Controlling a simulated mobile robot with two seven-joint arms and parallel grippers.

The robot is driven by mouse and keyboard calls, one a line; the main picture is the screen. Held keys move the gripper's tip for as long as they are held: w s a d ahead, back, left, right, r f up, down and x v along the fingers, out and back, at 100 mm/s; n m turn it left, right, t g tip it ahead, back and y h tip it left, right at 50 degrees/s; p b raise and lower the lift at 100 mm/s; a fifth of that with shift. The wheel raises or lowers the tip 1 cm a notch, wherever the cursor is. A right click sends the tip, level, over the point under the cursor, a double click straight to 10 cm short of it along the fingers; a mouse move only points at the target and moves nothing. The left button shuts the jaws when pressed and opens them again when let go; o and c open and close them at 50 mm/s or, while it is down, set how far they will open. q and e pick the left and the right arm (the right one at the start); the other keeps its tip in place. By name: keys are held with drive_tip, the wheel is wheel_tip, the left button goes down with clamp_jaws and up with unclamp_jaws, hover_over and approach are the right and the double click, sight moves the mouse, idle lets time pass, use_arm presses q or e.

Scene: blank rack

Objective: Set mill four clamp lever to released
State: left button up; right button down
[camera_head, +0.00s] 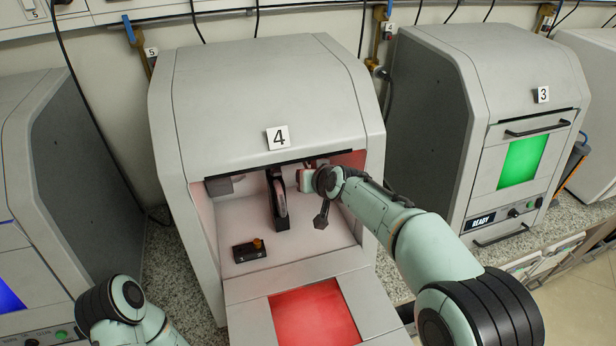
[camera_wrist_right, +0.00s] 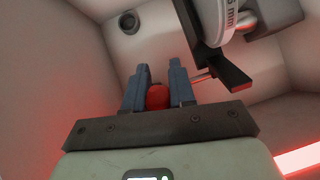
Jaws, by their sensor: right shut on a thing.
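Mill four (camera_head: 265,100) stands in the middle of the head view with its front door (camera_head: 250,325) folded down and its chamber open. Inside, a dark upright holder (camera_head: 270,185) carries a pale disc; the disc (camera_wrist_right: 222,22) shows at the top of the right wrist view. My right gripper (camera_wrist_right: 157,78) reaches into the chamber, right of the holder. It is shut on a red knob (camera_wrist_right: 157,97), which seems to be the clamp lever's end. A thin rod (camera_wrist_right: 203,76) shows between the right finger and the holder. My left gripper is out of view.
A small black block with an orange knob (camera_head: 257,243) sits on the chamber floor at front left. The chamber walls are close around my right gripper. Mill three (camera_head: 490,110) stands to the right, its door shut with a green window.

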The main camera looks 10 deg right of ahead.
drive_tip(key=c, duration=1.1)
unclamp_jaws()
drive_tip(key=shift+w+r, duration=0.15)
drive_tip(key=shift+r, duration=0.2)
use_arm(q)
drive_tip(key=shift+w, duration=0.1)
use_arm(e)
drive_tip(key=shift+o, duration=0.3)
drive_tip(key=shift+f, duration=0.15)
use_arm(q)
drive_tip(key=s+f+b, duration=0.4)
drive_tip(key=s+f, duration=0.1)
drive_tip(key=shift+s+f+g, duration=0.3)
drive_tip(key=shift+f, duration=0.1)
use_arm(e)
drive_tip(key=v, duration=1.3)
drive_tip(key=shift+d, duration=0.1)
